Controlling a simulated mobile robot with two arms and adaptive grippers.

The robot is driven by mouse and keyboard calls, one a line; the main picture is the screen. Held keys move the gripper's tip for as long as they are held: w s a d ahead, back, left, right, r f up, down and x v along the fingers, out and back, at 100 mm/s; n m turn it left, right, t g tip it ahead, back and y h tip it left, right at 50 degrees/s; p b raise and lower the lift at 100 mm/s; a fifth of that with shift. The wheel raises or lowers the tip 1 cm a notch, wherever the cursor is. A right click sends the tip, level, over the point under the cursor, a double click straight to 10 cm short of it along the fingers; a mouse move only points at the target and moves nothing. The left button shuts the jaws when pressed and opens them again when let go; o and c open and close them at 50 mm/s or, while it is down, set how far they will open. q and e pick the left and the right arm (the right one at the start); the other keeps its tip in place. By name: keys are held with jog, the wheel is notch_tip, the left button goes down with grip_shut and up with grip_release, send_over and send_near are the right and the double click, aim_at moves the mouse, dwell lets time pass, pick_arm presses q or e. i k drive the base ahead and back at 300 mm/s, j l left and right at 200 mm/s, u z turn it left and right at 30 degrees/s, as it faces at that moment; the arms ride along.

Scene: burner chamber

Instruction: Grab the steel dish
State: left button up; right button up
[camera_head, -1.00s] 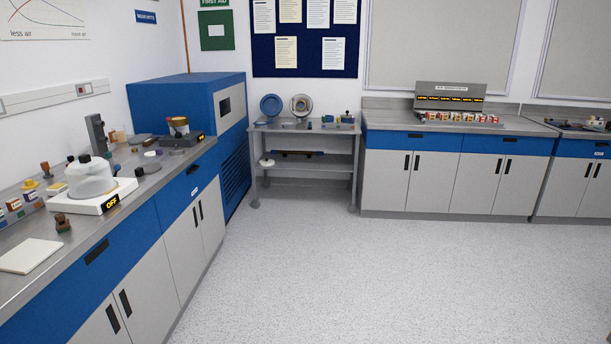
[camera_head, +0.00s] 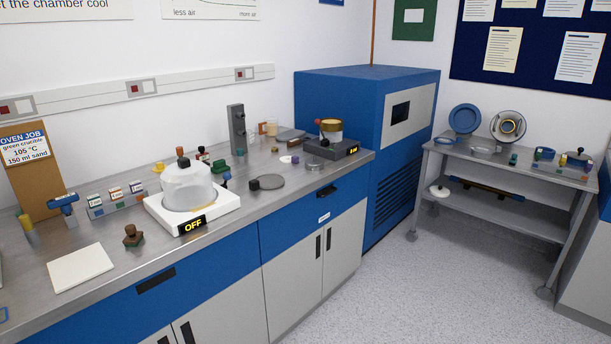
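I cannot tell for sure which item is the steel dish. A shallow silvery dish (camera_head: 484,150) lies on the top of the grey metal side table (camera_head: 515,165) at the right. Behind it a round metallic piece with a yellowish ring (camera_head: 508,126) stands upright. A blue round dish (camera_head: 465,119) stands beside that, and a small blue-rimmed dish (camera_head: 446,141) lies at the table's left edge. Neither gripper shows in the head view.
The long steel-topped bench (camera_head: 120,265) carries a white device reading OFF (camera_head: 192,212) under a clear vessel (camera_head: 188,185), a white tile (camera_head: 80,267) and several small items. A blue oven-like cabinet (camera_head: 365,130) stands between bench and side table. Floor (camera_head: 430,285) before them is clear.

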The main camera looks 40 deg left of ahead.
aim_at(269, 181)
jog(key=i+u, duration=0.3)
jog(key=i, duration=0.2)
jog(key=i+l+u, duration=0.2)
jog(key=i+u, duration=0.15)
jog(key=i, duration=0.1)
